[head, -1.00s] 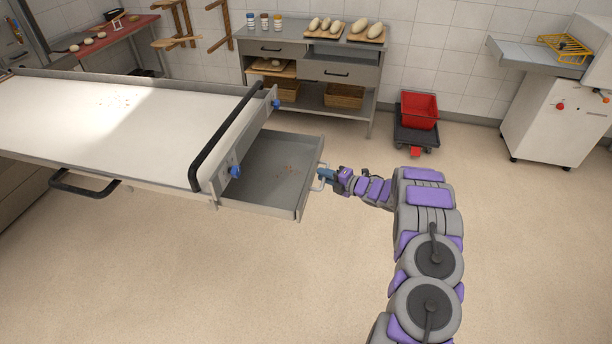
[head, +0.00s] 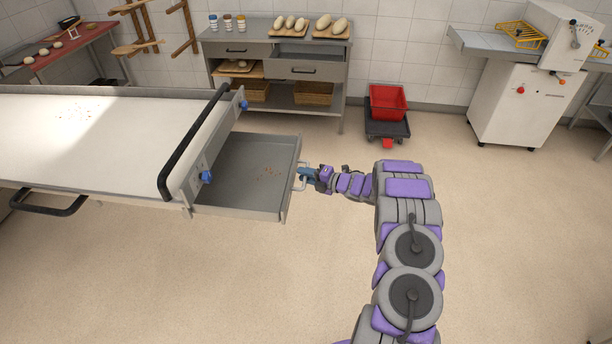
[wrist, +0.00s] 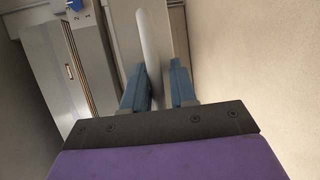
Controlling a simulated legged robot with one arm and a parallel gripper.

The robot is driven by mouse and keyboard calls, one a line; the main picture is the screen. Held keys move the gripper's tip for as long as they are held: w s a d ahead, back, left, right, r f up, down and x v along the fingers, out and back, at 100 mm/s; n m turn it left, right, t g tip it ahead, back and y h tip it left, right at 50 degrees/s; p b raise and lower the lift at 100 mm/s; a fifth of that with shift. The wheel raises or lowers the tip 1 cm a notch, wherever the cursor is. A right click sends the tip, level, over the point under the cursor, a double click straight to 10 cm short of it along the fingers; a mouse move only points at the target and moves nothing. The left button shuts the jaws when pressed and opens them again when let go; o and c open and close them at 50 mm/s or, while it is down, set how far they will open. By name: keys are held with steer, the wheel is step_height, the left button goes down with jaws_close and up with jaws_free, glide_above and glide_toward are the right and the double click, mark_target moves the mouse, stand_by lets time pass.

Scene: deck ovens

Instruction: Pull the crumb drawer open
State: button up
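The crumb drawer (head: 240,200) stands pulled out from the end of the long white-topped table (head: 95,145). Its grey tray is open to view, with brown crumbs on the floor of it. My gripper (head: 304,174) is at the drawer's outer front, with its fingers on either side of the pale bar handle (head: 296,184). In the wrist view, the handle (wrist: 147,35) runs between the two blue fingers of my gripper (wrist: 160,85), which look closed around it. The fingertip contact is partly hidden.
A black bar (head: 195,140) and blue knobs (head: 206,177) are on the table's end above the drawer. A workbench (head: 275,70) and a red bin on a dolly (head: 388,102) stand at the back. The floor right of the drawer is clear.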

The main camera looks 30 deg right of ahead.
steer(key=shift+d+r, duration=0.1)
steer(key=p+v, duration=0.3)
steer(key=v, duration=1.4)
